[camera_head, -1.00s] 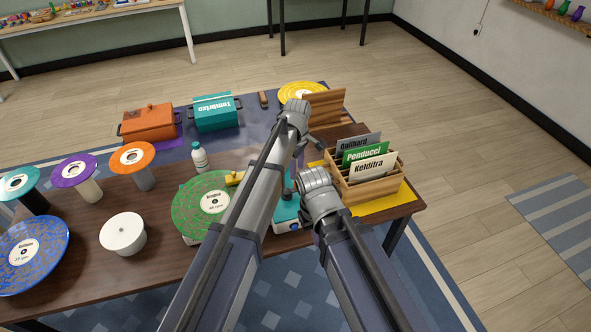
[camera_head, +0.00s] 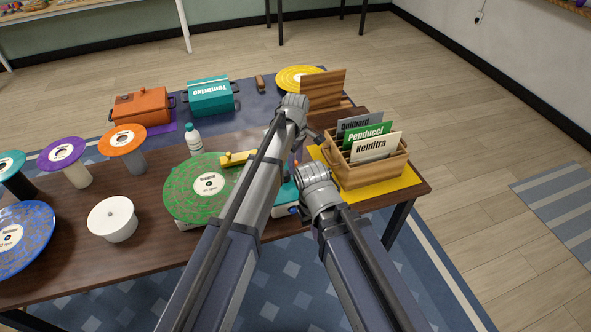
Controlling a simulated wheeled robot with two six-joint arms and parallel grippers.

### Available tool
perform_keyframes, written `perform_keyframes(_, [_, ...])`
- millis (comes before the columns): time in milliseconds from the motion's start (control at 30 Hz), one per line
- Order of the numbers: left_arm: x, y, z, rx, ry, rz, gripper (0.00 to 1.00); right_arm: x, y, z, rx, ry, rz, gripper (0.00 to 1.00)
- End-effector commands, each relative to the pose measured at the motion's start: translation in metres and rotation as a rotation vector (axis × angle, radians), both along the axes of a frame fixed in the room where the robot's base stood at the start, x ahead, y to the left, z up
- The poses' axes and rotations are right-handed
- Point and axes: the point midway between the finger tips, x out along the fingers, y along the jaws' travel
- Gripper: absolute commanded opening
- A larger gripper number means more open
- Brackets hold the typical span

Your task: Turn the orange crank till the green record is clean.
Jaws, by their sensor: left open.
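A teal unit (camera_head: 284,201) stands to the right of the record, mostly hidden by my arms. I cannot make out the orange crank clearly; my arms cover that area. My left gripper (camera_head: 298,154) hangs below its wrist, near the teal unit, open and largely hidden. I cannot tell whether it touches anything. My right arm ends beside the teal unit, its gripper hidden.
A wooden crate (camera_head: 372,176) of record sleeves stands close on the right, on a yellow mat. A white bottle (camera_head: 194,144) stands behind the record, and a white round pot (camera_head: 112,219) stands left of it. More records on stands fill the left side.

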Motion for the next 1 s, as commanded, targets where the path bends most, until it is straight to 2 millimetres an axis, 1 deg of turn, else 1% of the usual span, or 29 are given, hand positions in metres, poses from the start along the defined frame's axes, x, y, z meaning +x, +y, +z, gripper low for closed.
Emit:
perform_keyframes(33, [0.0000,0.0000,-0.0060,0.000,0.000,0.000,0.54,-0.0001,0.0000,-0.0059,0.000,0.000,0.000,0.00])
perform_keyframes(67, [0.0000,0.0000,-0.0066,0.000,0.000,0.000,0.54,0.0000,0.0000,-0.0066,0.000,0.000,0.000,0.00])
perform_keyframes(367, [0.0000,0.0000,-0.0057,0.000,0.000,0.000,0.52,0.0000,-0.0001,-0.0057,0.000,0.000,0.000,0.00])
perform_keyframes(833, [0.0000,0.0000,-0.0058,0.000,0.000,0.000,0.00,-0.0001,0.0000,-0.0057,0.000,0.000,0.000,0.00])
perform_keyframes(1000, [0.0000,0.0000,-0.0058,0.000,0.000,0.000,0.00,0.0000,-0.0001,-0.0057,0.000,0.000,0.000,0.00])
